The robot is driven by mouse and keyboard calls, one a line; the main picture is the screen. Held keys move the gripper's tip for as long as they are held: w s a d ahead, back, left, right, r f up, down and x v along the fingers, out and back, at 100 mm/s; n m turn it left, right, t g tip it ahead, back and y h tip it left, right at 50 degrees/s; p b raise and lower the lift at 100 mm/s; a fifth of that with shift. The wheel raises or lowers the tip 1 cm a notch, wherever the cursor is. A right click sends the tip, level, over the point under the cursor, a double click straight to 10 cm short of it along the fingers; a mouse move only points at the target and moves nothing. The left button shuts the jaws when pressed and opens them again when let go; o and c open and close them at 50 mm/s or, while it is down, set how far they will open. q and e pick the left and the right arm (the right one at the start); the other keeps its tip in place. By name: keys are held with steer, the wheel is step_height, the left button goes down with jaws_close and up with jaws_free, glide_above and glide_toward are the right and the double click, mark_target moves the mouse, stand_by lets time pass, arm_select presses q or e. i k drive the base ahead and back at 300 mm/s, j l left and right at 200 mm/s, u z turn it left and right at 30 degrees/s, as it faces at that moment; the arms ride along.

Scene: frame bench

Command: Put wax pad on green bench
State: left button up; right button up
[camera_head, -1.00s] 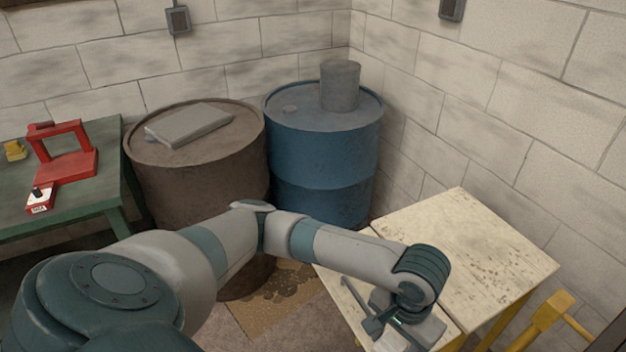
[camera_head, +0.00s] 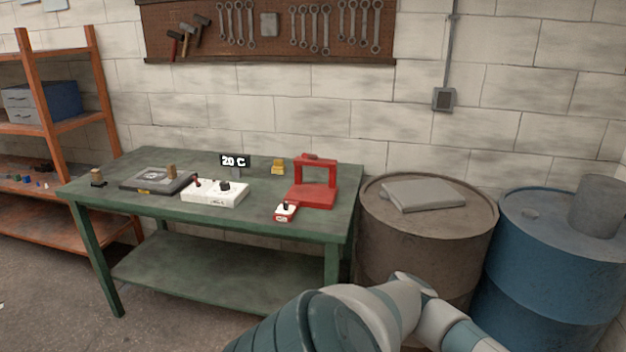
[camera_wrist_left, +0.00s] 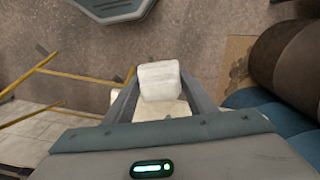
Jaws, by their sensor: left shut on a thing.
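The green bench (camera_head: 140,161) stands at left centre in the head view, against the wall. My left gripper (camera_wrist_left: 158,84) shows only in the left wrist view, where it is shut on a small white block, which looks like the wax pad (camera_wrist_left: 159,76). The pad sits between the two grey fingers. In the head view my left arm runs out of the bottom edge at the right, so the gripper and pad are hidden there. My right gripper is in neither view.
On the bench are a dark plate (camera_head: 150,181), a white control box (camera_head: 215,193), a red frame (camera_head: 315,190), a yellow piece (camera_head: 278,167) and a small red-white box (camera_head: 285,211). The brown drum (camera_head: 420,235) and blue drum (camera_head: 545,270) stand right of the bench. Bare bench top lies along its back.

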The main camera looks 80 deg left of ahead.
mark_target(260, 205)
steer(key=k+j, duration=0.2)
steer(key=j, duration=0.3)
steer(key=k+j+u, duration=0.15)
steer(key=j, duration=0.3)
steer(key=k+j, duration=0.2)
steer(key=j, duration=0.3)
steer(key=k+j+u, duration=0.15)
steer(key=j, duration=0.35)
steer(key=k+j, duration=0.15)
steer(key=j, duration=0.35)
steer(key=k+j+u, duration=0.15)
steer(key=j, duration=0.35)
steer(key=k+j, duration=0.1)
steer(key=j, duration=0.45)
steer(key=k+j+u, duration=0.15)
steer(key=j, duration=0.35)
